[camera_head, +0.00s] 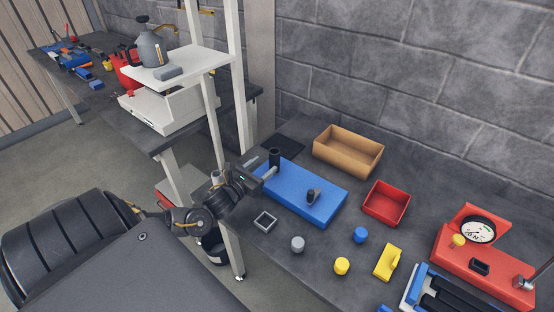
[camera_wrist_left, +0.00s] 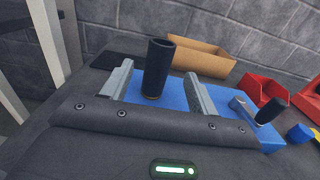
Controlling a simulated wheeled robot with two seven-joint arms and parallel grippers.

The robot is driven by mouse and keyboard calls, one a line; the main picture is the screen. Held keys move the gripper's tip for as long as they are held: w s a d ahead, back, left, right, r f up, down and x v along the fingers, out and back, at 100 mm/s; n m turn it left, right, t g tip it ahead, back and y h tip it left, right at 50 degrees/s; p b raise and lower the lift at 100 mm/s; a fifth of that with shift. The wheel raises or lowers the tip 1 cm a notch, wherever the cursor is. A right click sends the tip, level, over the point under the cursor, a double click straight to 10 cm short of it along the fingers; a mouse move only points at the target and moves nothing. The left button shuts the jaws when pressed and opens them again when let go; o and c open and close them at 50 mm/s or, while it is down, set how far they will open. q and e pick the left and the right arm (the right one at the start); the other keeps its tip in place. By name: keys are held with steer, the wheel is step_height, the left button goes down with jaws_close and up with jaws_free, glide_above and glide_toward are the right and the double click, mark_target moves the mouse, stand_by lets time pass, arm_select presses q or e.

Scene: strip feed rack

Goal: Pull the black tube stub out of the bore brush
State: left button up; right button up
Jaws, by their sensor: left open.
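A black tube stub (camera_head: 274,157) stands upright at the left end of a blue block (camera_head: 325,208). In the left wrist view the stub (camera_wrist_left: 158,66) rises between the two grey fingers of my left gripper (camera_wrist_left: 157,88). The fingers are spread, with a visible gap on each side of the stub. In the head view my left gripper (camera_head: 266,174) reaches in at the block's left end. A second dark piece (camera_head: 313,195) sits mid-block, beside a grey part (camera_wrist_left: 242,109). My right gripper is not in view.
A tan box (camera_head: 348,137) and a red bin (camera_head: 402,195) stand behind and right of the block. A white shelf post (camera_head: 222,150) rises left of the gripper.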

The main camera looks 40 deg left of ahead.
mark_target(270, 160)
arm_select(q)
steer(key=w, duration=0.2)
steer(key=shift+w+a, duration=0.2)
steer(key=shift+w, duration=0.15)
steer(key=shift+w+f, duration=0.15)
steer(key=shift+w, duration=0.3)
steer(key=shift+w+p, duration=0.35)
steer(key=shift+p, duration=0.05)
steer(key=w, duration=0.3)
steer(key=w+p, duration=0.1)
steer(key=shift+w+f, duration=0.2)
steer(key=shift+f, duration=0.2)
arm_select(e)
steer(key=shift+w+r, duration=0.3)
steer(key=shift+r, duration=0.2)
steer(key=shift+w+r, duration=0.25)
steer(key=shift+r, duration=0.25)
arm_select(q)
jaws_close()
steer(key=shift+r, duration=0.1)
